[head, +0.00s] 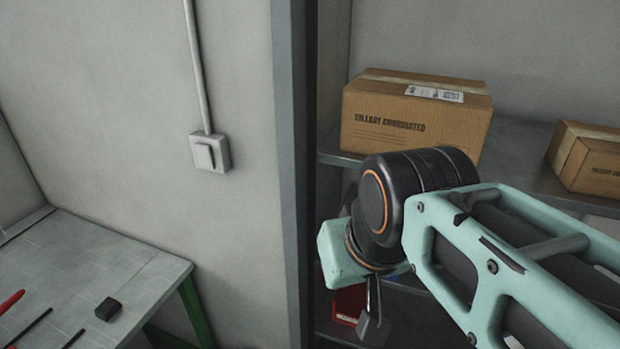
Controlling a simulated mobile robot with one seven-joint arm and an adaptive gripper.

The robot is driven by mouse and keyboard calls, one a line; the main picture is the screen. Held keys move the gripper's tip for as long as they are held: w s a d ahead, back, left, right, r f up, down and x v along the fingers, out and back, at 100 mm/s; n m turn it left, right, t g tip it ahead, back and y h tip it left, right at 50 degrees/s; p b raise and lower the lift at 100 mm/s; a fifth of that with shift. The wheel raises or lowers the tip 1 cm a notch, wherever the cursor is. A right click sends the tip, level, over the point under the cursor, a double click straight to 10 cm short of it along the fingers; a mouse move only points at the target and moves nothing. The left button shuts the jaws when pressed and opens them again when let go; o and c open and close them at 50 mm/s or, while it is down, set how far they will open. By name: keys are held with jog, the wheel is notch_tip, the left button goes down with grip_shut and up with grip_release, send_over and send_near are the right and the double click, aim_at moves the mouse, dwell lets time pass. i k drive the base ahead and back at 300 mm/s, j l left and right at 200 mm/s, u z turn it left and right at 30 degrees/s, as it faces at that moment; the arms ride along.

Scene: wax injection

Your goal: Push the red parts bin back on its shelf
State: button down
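A red parts bin (347,303) sits low inside the shelving, just right of the dark upright post. Only part of it shows, with a small pale label near its lower front edge; my arm covers its right side. My gripper (373,326) hangs down from the mint-green wrist, in front of or beside the bin's right side in the picture. Only a narrow grey part of the gripper shows, so I cannot tell whether it is open or shut, or whether it touches the bin.
A large cardboard box (415,118) and a smaller box (590,160) stand on the upper grey shelf (520,160). The dark upright post (293,150) borders the shelving on the left. A grey workbench (85,265) with a small black block (108,309) is at lower left.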

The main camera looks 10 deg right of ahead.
aim_at(349, 302)
jog(key=i+z, duration=0.4)
jog(key=i, duration=0.35)
jog(key=z, duration=1.25)
